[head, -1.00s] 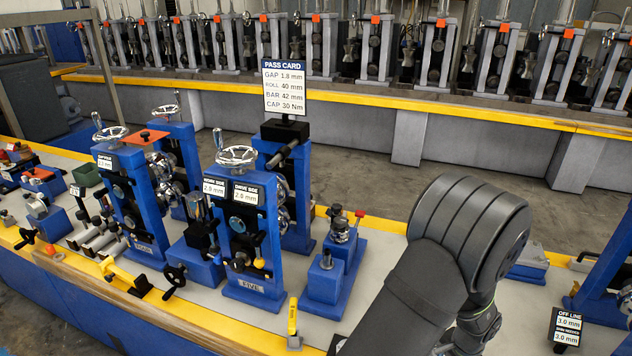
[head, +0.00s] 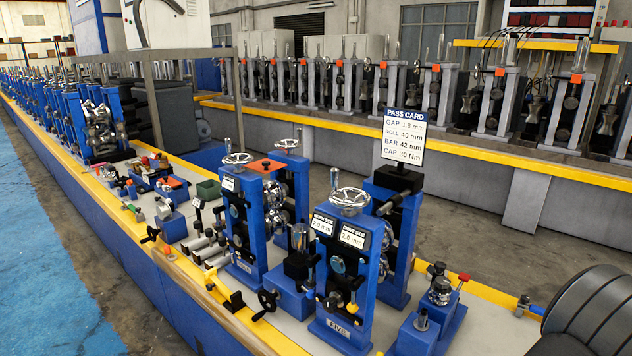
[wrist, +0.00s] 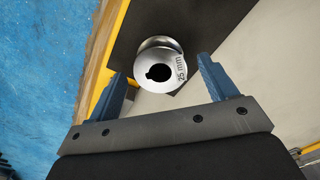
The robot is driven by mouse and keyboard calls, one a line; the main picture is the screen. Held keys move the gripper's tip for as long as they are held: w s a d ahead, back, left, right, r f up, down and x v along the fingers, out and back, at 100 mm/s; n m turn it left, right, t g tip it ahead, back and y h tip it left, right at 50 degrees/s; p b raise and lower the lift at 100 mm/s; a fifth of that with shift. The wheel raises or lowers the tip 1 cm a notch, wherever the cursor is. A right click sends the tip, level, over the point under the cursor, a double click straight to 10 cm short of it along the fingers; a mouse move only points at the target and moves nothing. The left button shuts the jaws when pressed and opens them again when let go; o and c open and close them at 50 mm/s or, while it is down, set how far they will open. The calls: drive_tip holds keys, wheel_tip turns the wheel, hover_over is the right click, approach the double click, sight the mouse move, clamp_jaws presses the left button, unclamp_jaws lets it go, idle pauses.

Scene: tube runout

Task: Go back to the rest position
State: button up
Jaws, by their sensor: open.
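My gripper (wrist: 162,72) shows in the wrist view with its two blue fingers spread wide. Nothing is held between them. A shiny steel roll (wrist: 159,72) marked 25 mm, with a dark keyed bore, lies beyond the fingertips, with clear gaps on both sides. It sits over a dark surface (wrist: 208,28); how far below my fingers it is, I cannot tell. In the head view only part of my dark grey arm shows at the lower right edge, and my gripper is out of that view.
Blue roll stands with handwheels (head: 345,270) (head: 240,230) rise from the bench, near a pass card (head: 404,135). A small blue block with a red-tipped lever (head: 430,315) is close to my arm. A yellow rail (head: 215,300) edges the bench; blue floor (head: 50,270) lies left.

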wheel_tip(320, 180, up, 11)
wheel_tip(320, 180, down, 13)
drive_tip(key=shift+r, duration=0.2)
wheel_tip(320, 180, up, 4)
drive_tip(key=shift+r, duration=0.2)
drive_tip(key=s+a+r, duration=0.3)
drive_tip(key=s+r, duration=0.4)
drive_tip(key=s, duration=0.4)
drive_tip(key=w+d+r+n, duration=0.2)
drive_tip(key=w+r, duration=0.1)
drive_tip(key=w, duration=0.6)
drive_tip(key=w+d+r+n, duration=0.1)
drive_tip(key=w+r, duration=0.1)
drive_tip(key=w, duration=0.8)
drive_tip(key=w+a+r+n, duration=0.1)
drive_tip(key=w+a+r, duration=0.1)
drive_tip(key=w, duration=0.7)
drive_tip(key=w+a+r+n, duration=0.2)
drive_tip(key=w+a+r, duration=0.1)
drive_tip(key=w, duration=0.6)
drive_tip(key=shift+w+r+n, duration=0.15)
drive_tip(key=shift+r+n, duration=0.15)
drive_tip(key=shift+r, duration=0.35)
drive_tip(key=shift+o, duration=0.2)
drive_tip(key=shift+a, duration=0.1)
